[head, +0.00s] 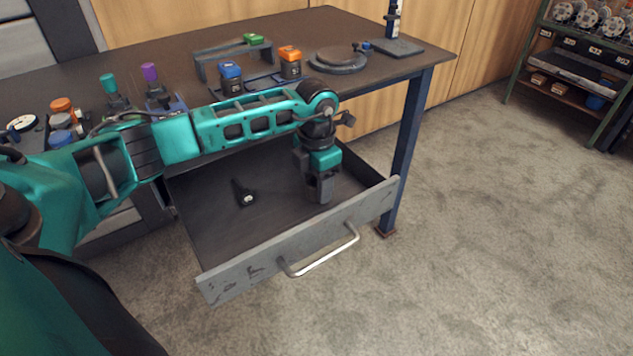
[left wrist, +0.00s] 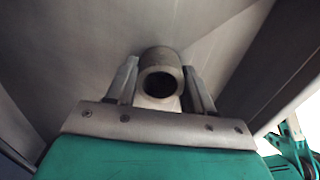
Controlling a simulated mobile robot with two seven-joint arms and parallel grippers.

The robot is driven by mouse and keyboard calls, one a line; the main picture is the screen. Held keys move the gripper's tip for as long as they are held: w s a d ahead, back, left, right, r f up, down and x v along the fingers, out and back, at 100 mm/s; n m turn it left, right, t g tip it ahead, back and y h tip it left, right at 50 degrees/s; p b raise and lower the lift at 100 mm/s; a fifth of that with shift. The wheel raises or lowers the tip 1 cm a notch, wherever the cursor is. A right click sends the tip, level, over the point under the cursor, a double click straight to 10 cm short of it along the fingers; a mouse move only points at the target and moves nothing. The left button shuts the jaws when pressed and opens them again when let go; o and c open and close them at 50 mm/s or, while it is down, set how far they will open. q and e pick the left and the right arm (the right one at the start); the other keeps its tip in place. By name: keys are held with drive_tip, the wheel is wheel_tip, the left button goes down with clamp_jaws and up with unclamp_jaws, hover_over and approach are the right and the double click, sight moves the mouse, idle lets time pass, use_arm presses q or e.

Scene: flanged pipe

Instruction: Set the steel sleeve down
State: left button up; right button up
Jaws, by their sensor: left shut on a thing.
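My left gripper (head: 320,194) points down inside the open drawer, towards its right side. In the left wrist view it is shut on the steel sleeve (left wrist: 160,70), a short grey hollow cylinder with its open end facing the camera, one finger on each side. In the head view the sleeve is hidden by the gripper. I cannot tell whether the sleeve touches the drawer floor. My right gripper is not in view.
The drawer (head: 300,254) stands pulled out below the workbench (head: 330,27). A dark small tool (head: 241,192) lies on its floor, left of my left gripper. Bare drawer floor lies between them. A table leg (head: 407,150) stands at the right.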

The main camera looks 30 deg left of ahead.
use_arm(q)
drive_tip(key=o, duration=1.3)
drive_tip(key=shift+f, duration=0.15)
drive_tip(key=shift+r, duration=0.4)
wheel_tip(320, 180, up, 12)
drive_tip(key=p, duration=0.2)
drive_tip(key=shift+f+p, duration=0.2)
drive_tip(key=shift+p, duration=0.1)
